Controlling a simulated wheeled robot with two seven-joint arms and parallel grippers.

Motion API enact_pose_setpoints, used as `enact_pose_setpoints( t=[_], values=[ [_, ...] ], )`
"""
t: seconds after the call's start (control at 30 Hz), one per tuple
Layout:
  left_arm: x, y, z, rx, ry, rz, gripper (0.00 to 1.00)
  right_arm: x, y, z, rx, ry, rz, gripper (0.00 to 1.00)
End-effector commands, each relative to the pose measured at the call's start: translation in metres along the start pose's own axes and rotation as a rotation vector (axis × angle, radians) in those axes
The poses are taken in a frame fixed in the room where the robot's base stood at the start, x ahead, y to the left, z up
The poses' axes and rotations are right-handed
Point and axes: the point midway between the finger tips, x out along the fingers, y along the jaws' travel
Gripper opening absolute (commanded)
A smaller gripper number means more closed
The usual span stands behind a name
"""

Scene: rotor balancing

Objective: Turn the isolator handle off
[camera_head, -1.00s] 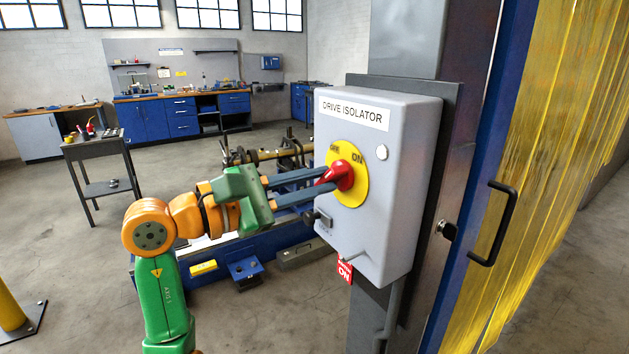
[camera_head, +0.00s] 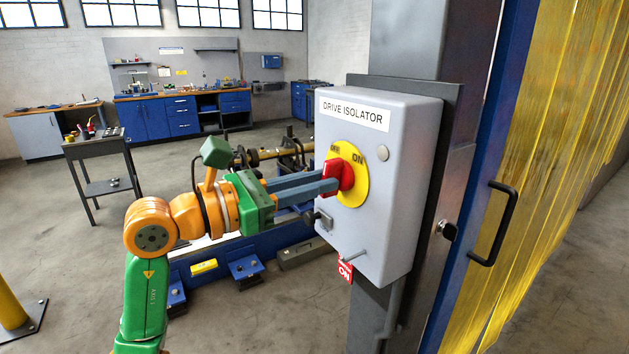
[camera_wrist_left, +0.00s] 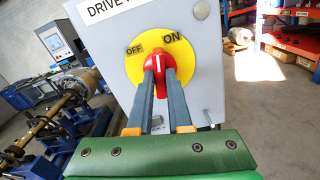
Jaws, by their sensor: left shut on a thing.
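The grey drive isolator box (camera_head: 400,200) is on a post right of centre. Its yellow dial (camera_head: 357,188) carries OFF and ON labels, and the red handle (camera_head: 343,172) sticks out from it. My left gripper (camera_head: 330,186) is shut on the red handle, a finger on either side. In the left wrist view the fingers (camera_wrist_left: 160,68) flank the red handle (camera_wrist_left: 159,62), whose white mark points between OFF, on the left, and ON, on the right. The fingers hide part of the handle. My right gripper is not in view.
A round grey lamp (camera_head: 383,153) is on the box face beside the dial. A blue-framed door with a yellow curtain (camera_head: 560,150) and black handle (camera_head: 493,224) stands right. Machinery stands behind my arm.

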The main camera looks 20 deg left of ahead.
Motion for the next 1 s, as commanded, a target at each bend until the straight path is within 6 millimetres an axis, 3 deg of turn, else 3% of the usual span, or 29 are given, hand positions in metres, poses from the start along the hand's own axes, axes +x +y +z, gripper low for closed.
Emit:
enact_pose_setpoints(
  t=[0.6, 1.0],
  values=[
    [0.0, 0.001, 0.001, -0.58, 0.0, 0.001, 0.0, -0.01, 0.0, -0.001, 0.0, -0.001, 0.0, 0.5],
    [0.0, 0.001, 0.002, -0.875, -0.002, 0.0, 0.0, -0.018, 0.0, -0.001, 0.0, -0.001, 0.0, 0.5]
  ],
)
